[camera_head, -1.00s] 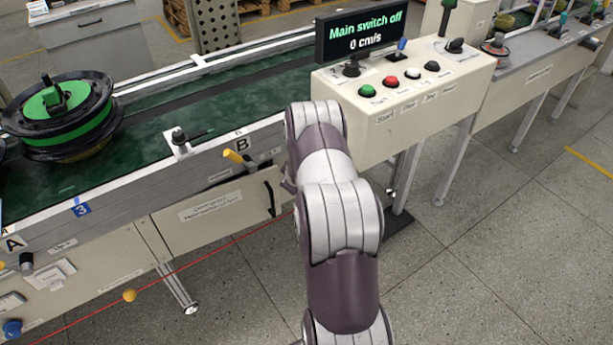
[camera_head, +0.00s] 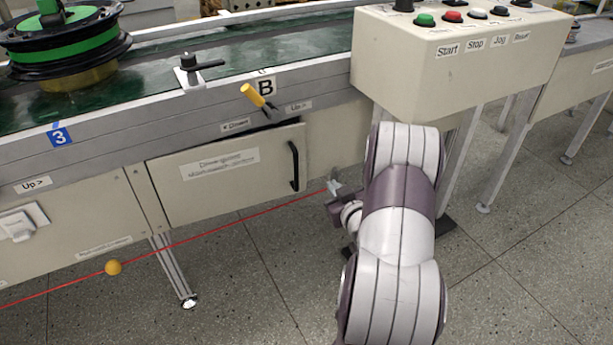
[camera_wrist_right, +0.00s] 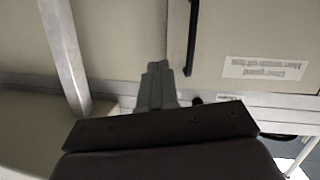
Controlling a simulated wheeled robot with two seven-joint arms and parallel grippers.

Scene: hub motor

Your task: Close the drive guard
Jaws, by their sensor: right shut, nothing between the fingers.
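The drive guard (camera_head: 215,185) is a cream panel door with a label and a black vertical handle (camera_head: 293,165) near its right edge, below the conveyor's side rail. My left gripper is not in view.
A red cord (camera_head: 210,235) with a yellow ball (camera_head: 113,267) runs along the front. A yellow-handled lever (camera_head: 252,95) sits above the guard. The button box (camera_head: 455,65) on legs stands to the right. A wheel hub (camera_head: 65,45) is on the belt. The floor in front is open.

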